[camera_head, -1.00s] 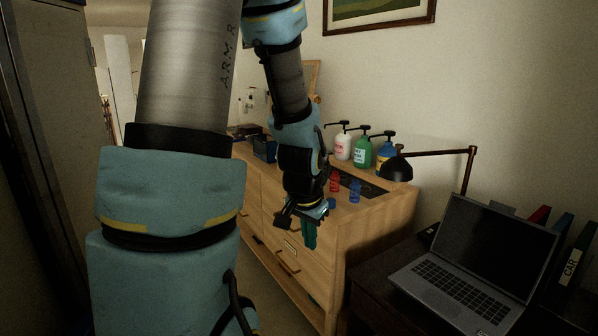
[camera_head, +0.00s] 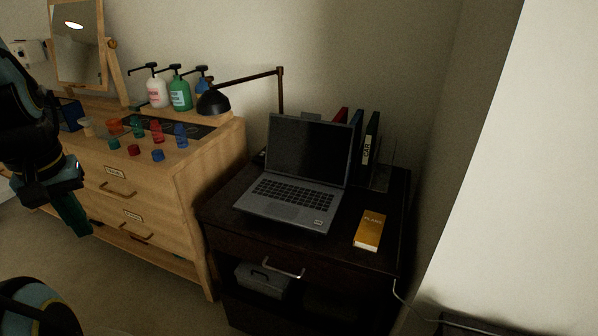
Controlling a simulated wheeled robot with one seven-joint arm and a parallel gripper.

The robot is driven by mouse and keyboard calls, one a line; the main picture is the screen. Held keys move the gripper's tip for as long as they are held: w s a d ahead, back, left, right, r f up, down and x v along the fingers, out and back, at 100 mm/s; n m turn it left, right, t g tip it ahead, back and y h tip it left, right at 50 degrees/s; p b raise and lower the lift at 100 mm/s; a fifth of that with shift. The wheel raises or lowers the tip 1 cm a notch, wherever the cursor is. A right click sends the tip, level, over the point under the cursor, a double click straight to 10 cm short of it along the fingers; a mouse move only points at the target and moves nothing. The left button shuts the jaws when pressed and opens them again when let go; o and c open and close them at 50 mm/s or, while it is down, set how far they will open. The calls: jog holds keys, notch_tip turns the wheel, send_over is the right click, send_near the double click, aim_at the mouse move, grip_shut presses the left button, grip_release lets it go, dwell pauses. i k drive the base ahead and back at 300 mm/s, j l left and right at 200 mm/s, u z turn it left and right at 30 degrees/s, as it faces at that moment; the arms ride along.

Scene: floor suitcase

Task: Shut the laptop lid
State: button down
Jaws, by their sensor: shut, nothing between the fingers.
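The laptop (camera_head: 290,204) stands open on a dark desk (camera_head: 223,216) in the head view. Its lid (camera_head: 308,149) is raised, leaning slightly back, with a dark screen, and its keyboard faces up. My gripper (camera_head: 72,218) is at the left edge of the view, pointing down in front of the wooden dresser. Its teal fingers are shut and empty. It is well to the left of the laptop and apart from it.
A yellow book (camera_head: 369,230) lies right of the laptop. Binders (camera_head: 370,139) stand behind it. A black desk lamp (camera_head: 213,103) reaches over the dresser (camera_head: 213,165), which holds pump bottles (camera_head: 180,93) and several small coloured pieces. A white wall (camera_head: 510,180) bounds the right.

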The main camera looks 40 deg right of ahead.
aim_at(308, 147)
jog(key=z, duration=1.2)
